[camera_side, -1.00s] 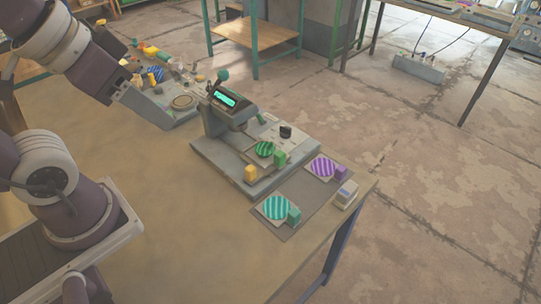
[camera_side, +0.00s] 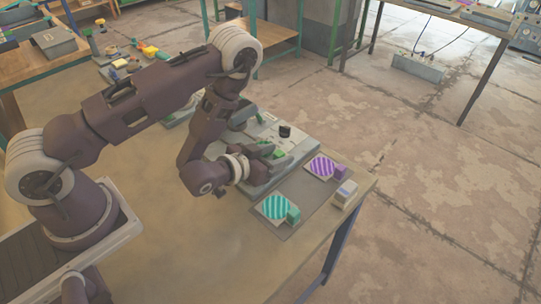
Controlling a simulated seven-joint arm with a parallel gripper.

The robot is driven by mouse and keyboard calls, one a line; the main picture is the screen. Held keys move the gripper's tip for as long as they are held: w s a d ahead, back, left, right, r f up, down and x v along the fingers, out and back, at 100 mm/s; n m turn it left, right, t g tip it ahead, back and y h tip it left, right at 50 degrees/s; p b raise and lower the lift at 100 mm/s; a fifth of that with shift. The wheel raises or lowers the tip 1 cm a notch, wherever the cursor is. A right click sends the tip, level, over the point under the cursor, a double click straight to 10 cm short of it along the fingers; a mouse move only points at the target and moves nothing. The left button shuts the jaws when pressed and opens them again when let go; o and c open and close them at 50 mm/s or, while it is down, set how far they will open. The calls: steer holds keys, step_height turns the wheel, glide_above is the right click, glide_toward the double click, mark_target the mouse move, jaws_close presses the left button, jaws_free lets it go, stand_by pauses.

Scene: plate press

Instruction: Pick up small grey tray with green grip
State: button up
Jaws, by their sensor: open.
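A green grip (camera_side: 279,154) shows on the press base, just beyond my gripper. The small grey tray it belongs to, and the green striped disc on it, are mostly hidden behind my gripper. My gripper (camera_side: 268,151) is open, low over the front of the press, with its fingers pointing right toward the green grip. I cannot tell whether they touch it.
The press (camera_side: 300,147) is partly covered by my arm. On a dark mat (camera_side: 288,232) in front stand a teal striped plate (camera_side: 273,207) with a teal grip (camera_side: 293,215) and a purple striped plate (camera_side: 321,167). A small pale block (camera_side: 346,193) sits near the table edge.

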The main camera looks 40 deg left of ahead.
steer(key=x, duration=0.4)
steer(key=shift+w, duration=0.15)
jaws_close()
steer(key=shift+r, duration=0.1)
